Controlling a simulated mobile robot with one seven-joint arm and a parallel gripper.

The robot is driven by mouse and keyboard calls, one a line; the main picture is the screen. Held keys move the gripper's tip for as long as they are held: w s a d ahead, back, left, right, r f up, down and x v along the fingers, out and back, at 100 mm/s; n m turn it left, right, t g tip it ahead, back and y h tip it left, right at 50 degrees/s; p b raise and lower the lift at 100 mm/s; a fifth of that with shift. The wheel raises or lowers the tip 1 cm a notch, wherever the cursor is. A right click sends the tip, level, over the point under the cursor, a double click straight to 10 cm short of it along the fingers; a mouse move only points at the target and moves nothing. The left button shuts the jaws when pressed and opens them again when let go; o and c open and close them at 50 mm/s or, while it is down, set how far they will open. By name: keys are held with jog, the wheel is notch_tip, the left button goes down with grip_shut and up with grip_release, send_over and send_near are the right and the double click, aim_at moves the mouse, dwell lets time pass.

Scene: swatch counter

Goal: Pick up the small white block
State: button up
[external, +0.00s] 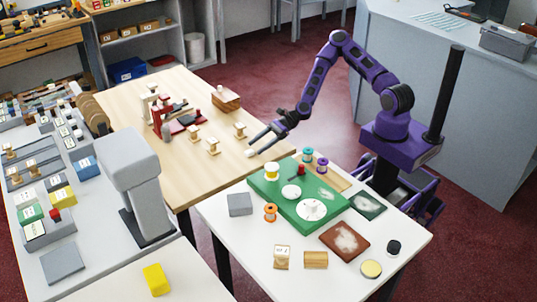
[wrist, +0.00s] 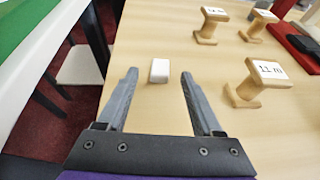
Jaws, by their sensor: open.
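The small white block (wrist: 159,70) lies on the light wooden tabletop, between the tips of my open fingers in the wrist view. Nothing covers it there. In the external view the block (external: 250,153) is a small white spot near the table's front right edge, close to my gripper (external: 258,143). My gripper reaches in low from the right with its fingers apart. It holds nothing. I cannot tell its exact height above the table.
Wooden spool-shaped stands with labelled tops (wrist: 257,82) stand to the right in the wrist view. A green board (external: 291,196) with spools and round pieces lies on the white table nearby.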

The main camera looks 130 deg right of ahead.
aim_at(249, 153)
jog(key=shift+x, duration=1.3)
grip_shut()
